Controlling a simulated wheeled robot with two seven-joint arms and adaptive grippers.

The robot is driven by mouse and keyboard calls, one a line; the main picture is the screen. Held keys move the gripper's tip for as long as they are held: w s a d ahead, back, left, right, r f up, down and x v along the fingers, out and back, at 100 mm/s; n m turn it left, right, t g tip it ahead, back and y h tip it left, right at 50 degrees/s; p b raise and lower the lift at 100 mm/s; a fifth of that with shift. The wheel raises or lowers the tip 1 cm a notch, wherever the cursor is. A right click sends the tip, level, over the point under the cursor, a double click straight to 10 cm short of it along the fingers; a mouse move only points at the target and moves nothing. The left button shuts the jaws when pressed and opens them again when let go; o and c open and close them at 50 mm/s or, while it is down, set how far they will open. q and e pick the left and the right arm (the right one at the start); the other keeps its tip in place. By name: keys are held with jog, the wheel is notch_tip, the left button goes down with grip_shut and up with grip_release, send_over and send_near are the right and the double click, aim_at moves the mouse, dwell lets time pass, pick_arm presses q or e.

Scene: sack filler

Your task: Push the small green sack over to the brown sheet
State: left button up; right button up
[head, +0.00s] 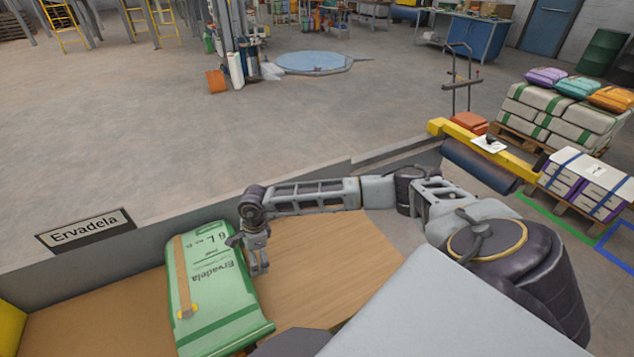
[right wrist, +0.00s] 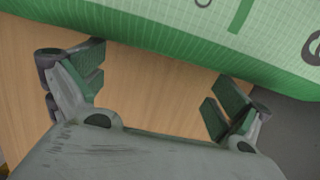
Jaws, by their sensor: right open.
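The small green sack (head: 212,285), printed "Ervadela" and with a tan strip along it, lies flat at the lower left of the head view. Its green edge also crosses the top of the right wrist view (right wrist: 180,35). A brown sheet-like area (head: 100,312) lies to the left of the sack, and the sack hides where it ends. My right gripper (head: 256,262) is at the sack's right side, fingers pointing down. In the right wrist view it is open with nothing between its fingers (right wrist: 162,78); contact with the sack is unclear. My left gripper is not in view.
Bare lighter wood (head: 325,265) lies right of the sack. A low grey edge with an "Ervadela" sign (head: 86,229) runs behind it. A yellow object (head: 10,325) shows at the far left. Stacked sacks (head: 560,115) and boxes (head: 588,180) stand off to the right.

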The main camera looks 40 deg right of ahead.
aim_at(239, 262)
jog(key=shift+w+a+b, duration=0.25)
jog(key=shift+a+b, duration=0.1)
jog(key=shift+a, duration=0.7)
jog(key=shift+w+a+b, duration=0.25)
jog(key=shift+a+b, duration=0.05)
jog(key=shift+a, duration=0.7)
jog(key=shift+w+a+b, duration=0.2)
jog(key=shift+a+b, duration=0.05)
jog(key=shift+a, duration=0.4)
jog(key=shift+w+a+b, duration=0.15)
jog(key=shift+a+b, duration=0.1)
jog(key=shift+a, duration=0.35)
jog(key=shift+w+a+b, duration=0.2)
jog(key=shift+a+b, duration=0.1)
jog(key=shift+a, duration=0.5)
jog(key=shift+w+a+b, duration=0.2)
jog(key=shift+a+b, duration=0.05)
jog(key=shift+a, duration=0.5)
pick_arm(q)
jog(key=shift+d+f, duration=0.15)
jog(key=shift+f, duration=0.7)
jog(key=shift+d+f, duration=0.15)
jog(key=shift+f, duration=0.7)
